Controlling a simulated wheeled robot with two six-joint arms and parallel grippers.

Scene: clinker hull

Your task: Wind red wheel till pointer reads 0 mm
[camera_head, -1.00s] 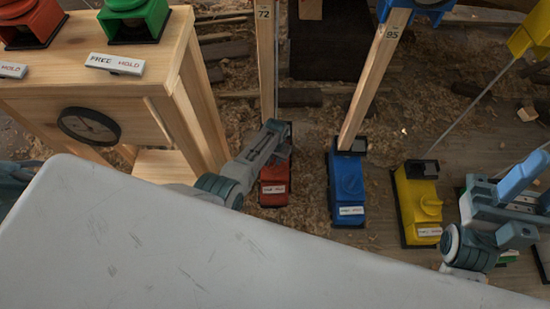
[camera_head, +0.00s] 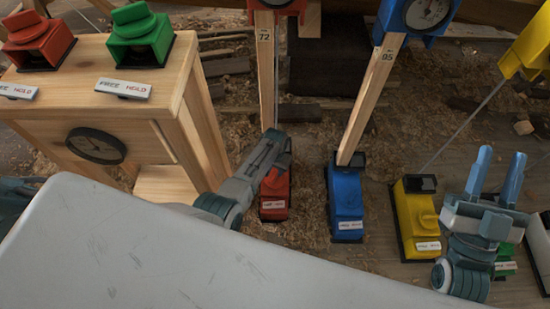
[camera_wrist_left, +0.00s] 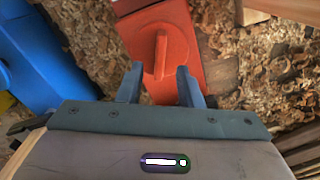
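The red winch box (camera_head: 273,194) with its red wheel stands on the floor, at the foot of the wooden post (camera_head: 265,75) marked 72. In the left wrist view the wheel (camera_wrist_left: 160,52) shows a raised bar grip. My left gripper (camera_head: 275,150) is over the red box and hides part of it. In the wrist view its two fingers (camera_wrist_left: 158,85) are apart, with the bar between and beyond them; contact cannot be told. The red gauge (camera_head: 290,8) tops the post, its dial cut off and unreadable. My right gripper (camera_head: 495,170) is open and empty, fingers up.
A blue box (camera_head: 346,195) and a yellow box (camera_head: 415,220) stand right of the red one. A wooden stand (camera_head: 150,100) with red (camera_head: 38,40) and green (camera_head: 140,35) units is at left. Wood shavings cover the floor.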

